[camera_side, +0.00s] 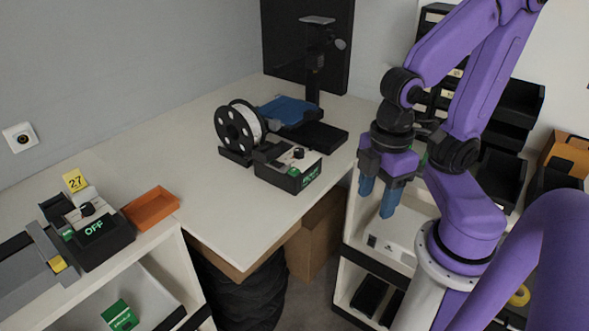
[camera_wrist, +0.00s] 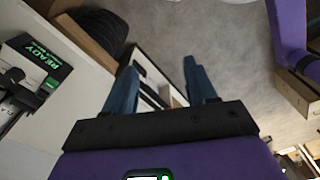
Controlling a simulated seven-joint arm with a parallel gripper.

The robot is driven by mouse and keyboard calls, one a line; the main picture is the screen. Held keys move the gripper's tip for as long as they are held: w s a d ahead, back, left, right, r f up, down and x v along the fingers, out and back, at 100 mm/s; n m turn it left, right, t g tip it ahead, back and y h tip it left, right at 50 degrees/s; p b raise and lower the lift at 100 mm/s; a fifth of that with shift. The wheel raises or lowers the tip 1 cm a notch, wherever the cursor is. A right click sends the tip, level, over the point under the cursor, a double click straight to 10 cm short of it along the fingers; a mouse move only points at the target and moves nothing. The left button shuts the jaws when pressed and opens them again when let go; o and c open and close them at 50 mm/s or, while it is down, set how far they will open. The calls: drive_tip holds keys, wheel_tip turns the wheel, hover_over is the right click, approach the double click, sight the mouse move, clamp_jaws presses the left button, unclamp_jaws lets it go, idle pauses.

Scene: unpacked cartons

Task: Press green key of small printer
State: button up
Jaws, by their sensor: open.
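A black and grey control box (camera_side: 288,176) with a green "READY" display stands on the white table, in front of a small 3D printer (camera_side: 317,85) with a blue bed. It has a black knob and a small green key (camera_side: 293,171). The box also shows at the left edge of the wrist view (camera_wrist: 33,62), its green key (camera_wrist: 52,84) near one corner. My gripper (camera_side: 378,202), with two blue fingers, is open and empty. It hangs right of the table edge, apart from the box. It also shows in the wrist view (camera_wrist: 158,75).
A second control box (camera_side: 100,245) reads "OFF", beside a yellow "27" tag (camera_side: 75,180) and an orange tray (camera_side: 151,208). A filament spool (camera_side: 229,128) stands left of the READY box. The table front (camera_side: 215,215) is clear. Cardboard (camera_side: 316,235) stands below.

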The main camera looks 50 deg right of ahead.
clamp_jaws()
idle(1.5)
